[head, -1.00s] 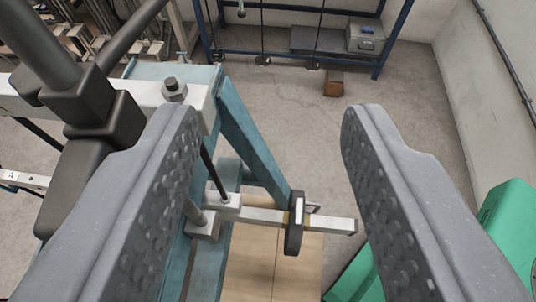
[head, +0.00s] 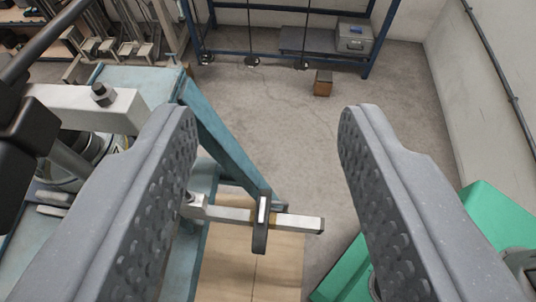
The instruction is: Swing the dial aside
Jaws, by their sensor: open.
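My gripper (head: 266,118) is open in the head view, its two grey studded fingers wide apart with nothing between the tips. A pale metal bar (head: 300,223) sticks out to the right below and between the fingers. A thin dark disc (head: 260,228) sits on this bar, seen nearly edge-on. I cannot tell whether this disc is the dial. A round metal part (head: 90,148) shows at the left beneath a pale beam (head: 85,103); its face is unclear. The left finger hides the bar's inner end. Neither finger visibly touches the bar or disc.
A blue-green steel frame (head: 228,150) runs beside the left finger. A wooden board (head: 250,275) lies below the bar. A green box-like body (head: 480,215) stands at the right. Blue shelving and a small brown block (head: 323,83) are farther back. The floor between is clear.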

